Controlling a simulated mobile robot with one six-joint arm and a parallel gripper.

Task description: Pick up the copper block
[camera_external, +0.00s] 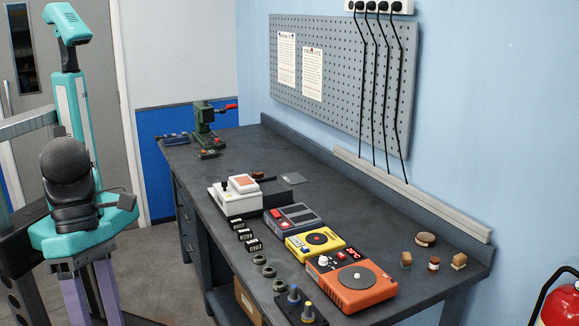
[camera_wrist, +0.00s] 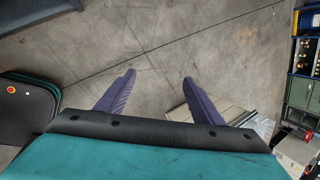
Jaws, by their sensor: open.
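My gripper (camera_external: 92,300) is at the lower left in the external view, away from the bench, with purple fingers pointing down. In the wrist view my gripper (camera_wrist: 158,77) has its fingers wide apart with bare floor between them. No block shows in the wrist view.
A white device (camera_external: 232,200) bears an orange-topped piece. A grey unit (camera_external: 293,218), yellow unit (camera_external: 315,242) and orange hotplate (camera_external: 350,284) line the bench. A green press (camera_external: 205,125) stands at the far end. Pegboard and cables hang behind. Concrete floor (camera_wrist: 210,40) lies below my gripper.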

